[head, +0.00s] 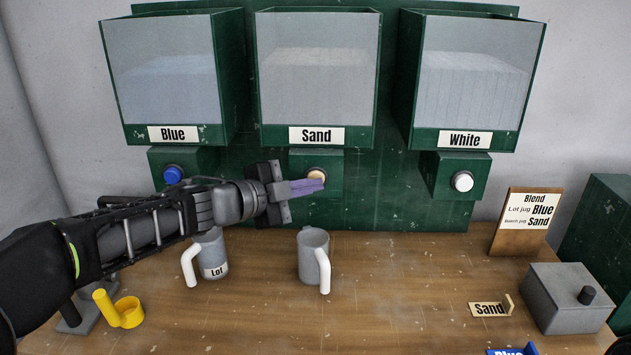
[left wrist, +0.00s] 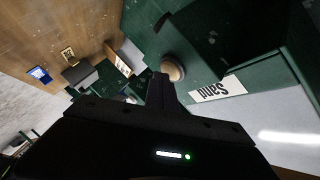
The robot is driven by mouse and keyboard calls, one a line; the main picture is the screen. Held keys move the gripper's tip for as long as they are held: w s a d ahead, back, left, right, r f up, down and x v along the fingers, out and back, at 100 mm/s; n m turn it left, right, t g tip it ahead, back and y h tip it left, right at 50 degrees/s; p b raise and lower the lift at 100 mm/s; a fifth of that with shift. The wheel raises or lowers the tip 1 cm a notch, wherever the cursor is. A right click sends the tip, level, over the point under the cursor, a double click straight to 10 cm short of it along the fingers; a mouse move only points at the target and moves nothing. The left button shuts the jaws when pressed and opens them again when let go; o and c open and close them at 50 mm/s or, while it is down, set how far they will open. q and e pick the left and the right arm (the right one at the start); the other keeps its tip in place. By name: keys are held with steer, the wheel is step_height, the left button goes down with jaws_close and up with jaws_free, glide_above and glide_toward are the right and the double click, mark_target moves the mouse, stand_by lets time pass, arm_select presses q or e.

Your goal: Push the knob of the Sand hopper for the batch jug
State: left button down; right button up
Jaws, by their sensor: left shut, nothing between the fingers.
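The Sand hopper (head: 318,70) hangs in the middle of the green back panel, with a "Sand" label. Its cream knob (head: 316,174) sits on the green block below it; the knob also shows in the left wrist view (left wrist: 172,68). My left gripper (head: 318,184) is shut and empty, its purple fingertips at the knob and partly in front of it. I cannot tell whether they touch. A grey jug (head: 312,258) with a white handle stands below the Sand knob; no label shows on it. The jug labelled "Lot" (head: 214,262) stands to its left, partly behind my left arm.
The Blue hopper's blue knob (head: 173,175) and the White hopper's white knob (head: 463,181) flank the Sand knob. A "Blend" card (head: 527,220), a grey box (head: 566,300), a Sand tag (head: 487,309) and a Blue tag (head: 512,351) are at right.

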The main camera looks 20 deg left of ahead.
arm_select(q)
steer(key=shift+w+a, duration=0.1)
steer(key=shift+w, duration=0.2)
steer(key=shift+s, duration=0.2)
stand_by(0.4)
steer(key=shift+s+d, duration=0.2)
steer(key=shift+s, duration=0.35)
steer(key=shift+s+d, duration=0.15)
steer(key=shift+s, duration=0.4)
steer(key=shift+s+d+p, duration=0.2)
steer(key=shift+s, duration=0.6)
steer(key=shift+s+d+p, duration=0.15)
steer(key=shift+s+d, duration=0.1)
steer(key=shift+s, duration=0.6)
steer(key=shift+s+d+p, duration=0.2)
steer(key=shift+s, duration=0.6)
